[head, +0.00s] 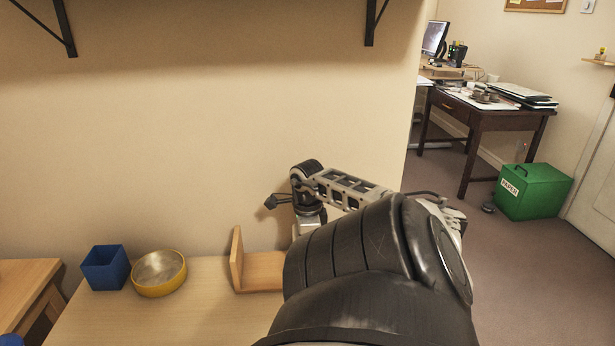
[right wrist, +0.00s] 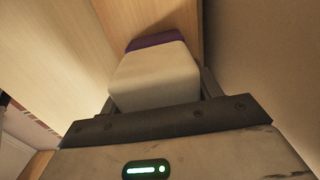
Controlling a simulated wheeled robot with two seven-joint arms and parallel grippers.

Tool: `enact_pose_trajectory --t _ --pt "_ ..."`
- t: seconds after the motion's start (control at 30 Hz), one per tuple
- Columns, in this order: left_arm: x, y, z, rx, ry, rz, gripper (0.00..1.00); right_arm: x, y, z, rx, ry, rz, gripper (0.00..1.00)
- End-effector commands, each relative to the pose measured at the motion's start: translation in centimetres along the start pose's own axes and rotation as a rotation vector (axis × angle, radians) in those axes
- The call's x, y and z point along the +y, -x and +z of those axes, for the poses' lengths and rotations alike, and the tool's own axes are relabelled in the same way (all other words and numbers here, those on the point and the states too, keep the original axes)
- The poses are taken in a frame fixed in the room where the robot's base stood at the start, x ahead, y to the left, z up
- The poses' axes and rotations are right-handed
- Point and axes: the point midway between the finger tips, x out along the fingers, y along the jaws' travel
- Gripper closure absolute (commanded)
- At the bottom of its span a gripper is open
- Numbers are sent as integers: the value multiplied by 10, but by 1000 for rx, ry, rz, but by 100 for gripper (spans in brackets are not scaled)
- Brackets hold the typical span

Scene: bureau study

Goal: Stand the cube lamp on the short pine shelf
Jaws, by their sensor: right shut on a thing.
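The cube lamp (right wrist: 155,78) shows in the right wrist view as a whitish rounded block with a purple band at its far end. My right gripper (right wrist: 160,88) is shut on it, one finger at each side. In the head view my right arm hides the lamp and fingertips. A pine piece with an upright end board, which looks like the short pine shelf (head: 257,271), stands on the table against the wall; my arm covers its right part. A pine surface lies beyond the lamp in the wrist view; I cannot tell whether they touch. My left gripper is not in view.
A blue square pot (head: 106,267) and a yellow-rimmed bowl (head: 159,273) stand on the light wood table (head: 190,315), left of the pine piece. The table between them is clear. Black brackets (head: 62,28) are on the wall above. A desk and green paper bin (head: 533,191) are far right.

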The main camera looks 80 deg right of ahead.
Motion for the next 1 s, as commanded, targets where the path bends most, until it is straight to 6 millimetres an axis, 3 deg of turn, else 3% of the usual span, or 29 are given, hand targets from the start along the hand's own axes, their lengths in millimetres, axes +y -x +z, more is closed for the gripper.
enact_pose_trajectory --t 0.07,0.1,0.17,0.43,0.57,1.0 --pt "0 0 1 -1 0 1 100 0 -2 0 0 1 0 66" --pt "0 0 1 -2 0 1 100 0 -2 0 1 0 1 28" --pt "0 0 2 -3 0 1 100 0 -2 0 1 0 1 15" --pt "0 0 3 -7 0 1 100 0 -2 0 0 0 1 15" --pt "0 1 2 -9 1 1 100 0 8 0 1 0 0 15" --pt "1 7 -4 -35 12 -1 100 0 96 0 1 1 -1 15"
